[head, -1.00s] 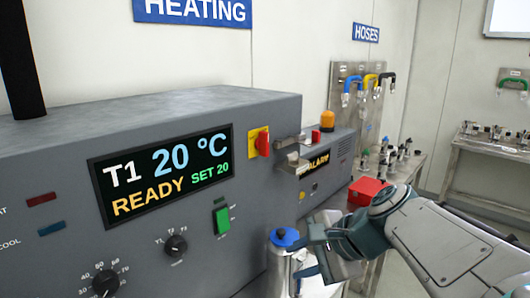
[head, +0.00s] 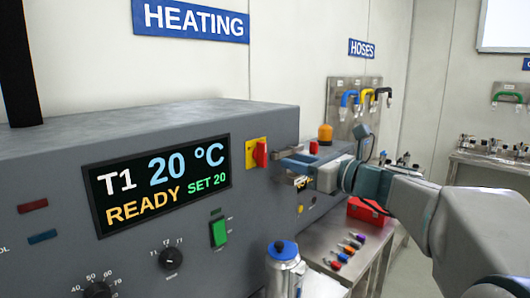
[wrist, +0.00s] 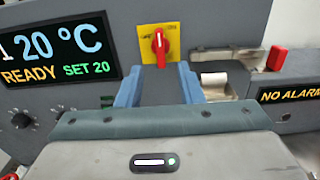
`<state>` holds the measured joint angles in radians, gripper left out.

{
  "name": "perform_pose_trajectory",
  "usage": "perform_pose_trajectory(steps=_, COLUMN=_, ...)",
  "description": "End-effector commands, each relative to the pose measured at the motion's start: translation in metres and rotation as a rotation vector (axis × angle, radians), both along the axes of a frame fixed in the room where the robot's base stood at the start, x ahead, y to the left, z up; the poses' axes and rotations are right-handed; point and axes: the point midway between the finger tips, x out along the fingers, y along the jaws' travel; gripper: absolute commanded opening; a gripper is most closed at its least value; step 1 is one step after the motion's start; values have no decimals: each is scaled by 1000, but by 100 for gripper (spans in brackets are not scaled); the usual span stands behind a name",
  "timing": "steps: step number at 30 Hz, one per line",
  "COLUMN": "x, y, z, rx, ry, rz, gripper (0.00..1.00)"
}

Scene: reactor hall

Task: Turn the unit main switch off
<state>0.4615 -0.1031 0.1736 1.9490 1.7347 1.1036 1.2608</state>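The unit main switch is a red rotary handle (head: 261,154) on a yellow plate (head: 250,156), on the front of the grey heating unit, right of the display. In the wrist view the red handle (wrist: 159,42) stands upright on its yellow plate (wrist: 174,36), above and between my fingertips. My gripper (head: 288,172) is just right of the switch in the head view, with its fingers towards the panel. In the wrist view my gripper (wrist: 158,82) has its two blue fingers apart, with nothing between them. It does not appear to touch the handle.
The display (head: 158,184) reads T1 20 °C, READY, SET 20. A green rocker switch (head: 219,233) and a temperature knob (head: 171,257) sit below. A blue-topped metal vessel (head: 284,268) stands in front. An alarm box with an orange lamp (head: 325,134) is behind my gripper.

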Motion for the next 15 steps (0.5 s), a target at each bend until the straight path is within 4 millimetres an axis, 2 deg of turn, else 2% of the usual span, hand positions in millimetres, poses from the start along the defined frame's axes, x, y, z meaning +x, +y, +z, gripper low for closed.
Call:
perform_pose_trajectory(steps=3, x=20, y=20, z=2, rx=1, ry=3, rz=4, gripper=34)
perform_pose_trajectory(steps=9, x=46, y=47, z=1, rx=0, ry=1, rz=2, gripper=34)
perform_pose_trajectory(steps=15, x=61, y=62, z=0, rx=-1, ry=0, rz=1, gripper=34)
